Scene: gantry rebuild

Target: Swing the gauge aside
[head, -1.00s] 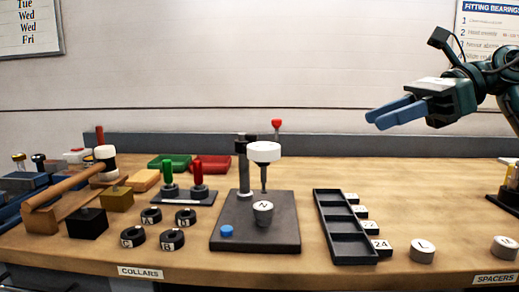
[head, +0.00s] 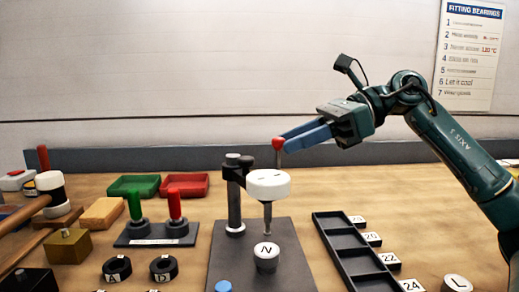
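The gauge (head: 268,184) is a white round dial with a thin stem pointing down, clamped to a dark upright post (head: 235,205) on a dark base plate (head: 228,262). It hangs over a grey cylinder marked N (head: 266,256). A red knob on a thin rod (head: 278,144) stands up just behind the gauge. My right gripper (head: 286,143) comes in from the right, its blue fingertips at the red knob in the picture. I cannot tell whether they touch it or how far the fingers are apart. My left gripper is not in view.
A dark compartment tray (head: 344,255) with numbered spacers lies right of the plate. Red (head: 175,204) and green-handled tools stand to the left, with black collars (head: 117,267) in front. A mallet (head: 50,188) lies far left. The bench behind the tray is clear.

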